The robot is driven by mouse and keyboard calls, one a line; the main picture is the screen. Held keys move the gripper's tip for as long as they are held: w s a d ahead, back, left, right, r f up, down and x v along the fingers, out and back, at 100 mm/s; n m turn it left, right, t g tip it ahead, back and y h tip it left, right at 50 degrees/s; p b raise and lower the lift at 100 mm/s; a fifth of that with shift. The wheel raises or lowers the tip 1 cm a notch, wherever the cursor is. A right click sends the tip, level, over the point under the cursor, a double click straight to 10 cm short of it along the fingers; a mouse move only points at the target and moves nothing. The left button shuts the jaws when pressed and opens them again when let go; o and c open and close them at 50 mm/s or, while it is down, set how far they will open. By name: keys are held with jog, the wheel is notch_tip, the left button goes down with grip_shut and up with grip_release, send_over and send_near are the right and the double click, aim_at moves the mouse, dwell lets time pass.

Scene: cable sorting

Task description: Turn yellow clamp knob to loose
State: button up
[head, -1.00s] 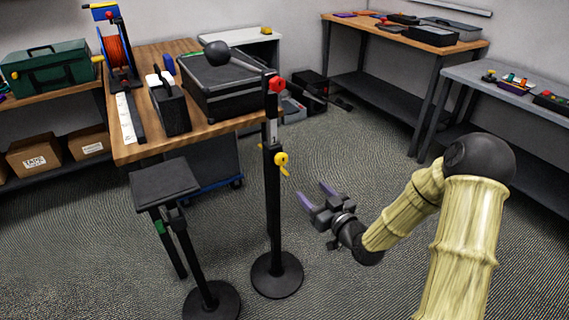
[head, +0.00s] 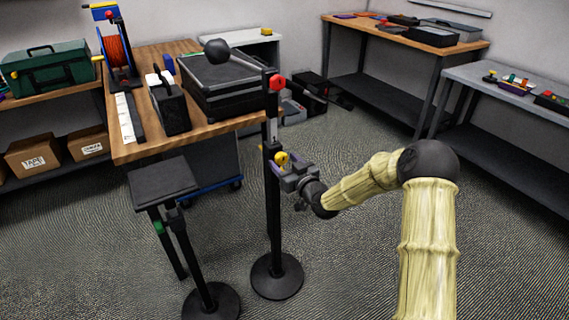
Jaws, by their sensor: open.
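The yellow clamp knob (head: 282,158) sits partway up a black upright stand (head: 272,220) with a round base. Its lower part is hidden behind my gripper in the head view. My gripper (head: 279,168) is open, with its purple-grey fingers at the knob, pointing left toward the post. I cannot tell whether the fingers touch the knob or lie on both sides of it. A red knob (head: 277,83) sits higher on the same post, near the boom arm.
A second stand with a flat black top (head: 163,184) is close on the left. A wooden bench (head: 130,150) with a black case (head: 169,108) stands behind it.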

jog(key=shift+w+a, duration=0.2)
jog(key=shift+w, duration=0.05)
jog(key=c, duration=1)
